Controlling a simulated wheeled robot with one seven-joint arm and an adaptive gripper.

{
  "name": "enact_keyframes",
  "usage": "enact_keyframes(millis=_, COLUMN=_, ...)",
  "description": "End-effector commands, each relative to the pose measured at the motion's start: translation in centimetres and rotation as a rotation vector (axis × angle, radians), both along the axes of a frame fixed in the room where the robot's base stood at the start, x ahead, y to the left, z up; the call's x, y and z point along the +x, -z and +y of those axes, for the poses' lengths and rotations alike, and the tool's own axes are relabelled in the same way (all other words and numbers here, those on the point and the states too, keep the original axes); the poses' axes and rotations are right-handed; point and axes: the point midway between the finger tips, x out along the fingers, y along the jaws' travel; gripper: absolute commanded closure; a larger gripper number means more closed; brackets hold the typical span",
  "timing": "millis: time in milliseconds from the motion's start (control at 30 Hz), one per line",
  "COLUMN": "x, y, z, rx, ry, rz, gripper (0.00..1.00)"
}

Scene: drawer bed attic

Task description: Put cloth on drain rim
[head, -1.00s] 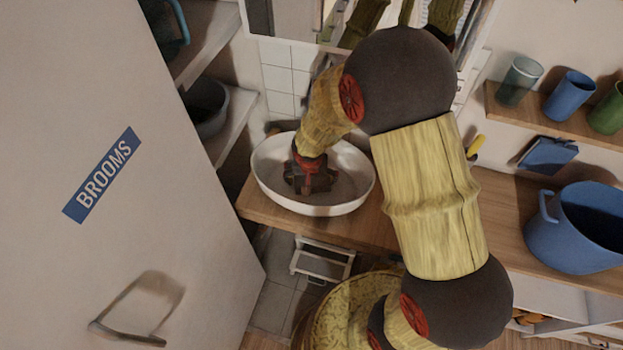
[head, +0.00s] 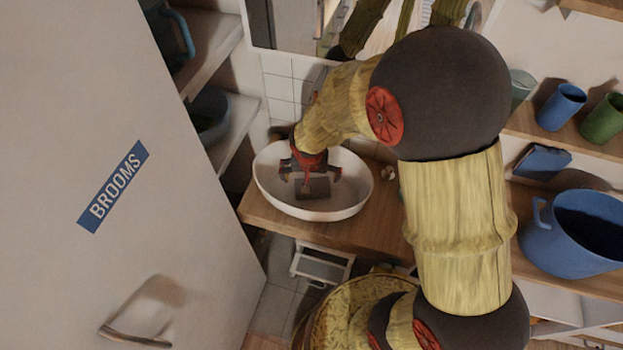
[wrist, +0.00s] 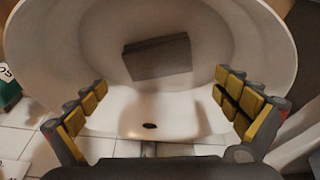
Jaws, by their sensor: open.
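A flat, dark grey-brown rectangular piece, seemingly the cloth (head: 313,188), lies inside the white oval basin (head: 338,211). In the wrist view the cloth (wrist: 157,58) rests on the basin's inner surface, its edges apart from my fingers. A small dark oval opening, perhaps the drain (wrist: 150,126), shows nearer the camera, with bare white basin (wrist: 196,118) between it and the cloth. My gripper (head: 309,174) is open and empty above the basin. In the wrist view its yellow-padded fingers (wrist: 163,95) are spread wide on either side, with the cloth beyond them.
The basin stands on a wooden counter (head: 262,213). A large door marked BROOMS (head: 112,187) fills the left. A blue pot (head: 565,240) stands at the right, below a shelf with cups (head: 561,106). A white stool-like frame (head: 322,266) is below the counter.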

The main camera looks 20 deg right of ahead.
Motion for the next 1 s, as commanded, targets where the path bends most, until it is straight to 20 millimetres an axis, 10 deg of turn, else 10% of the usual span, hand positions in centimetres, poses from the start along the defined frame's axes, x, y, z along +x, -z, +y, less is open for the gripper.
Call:
enact_keyframes(millis=367, x=-1.0, y=-4.7, z=0.3, rx=-0.001, ry=-0.006, rz=-0.008, gripper=0.00)
enact_keyframes(millis=533, x=-2.5, y=-10.9, z=-0.6, rx=-0.014, ry=-0.054, rz=-0.050, gripper=0.00)
enact_keyframes(millis=800, x=-11.0, y=-23.4, z=-1.8, rx=-0.034, ry=-0.224, rz=-0.139, gripper=0.00)
enact_keyframes(millis=1000, x=-17.3, y=-27.8, z=-1.4, rx=-0.041, ry=-0.352, rz=-0.193, gripper=0.00)
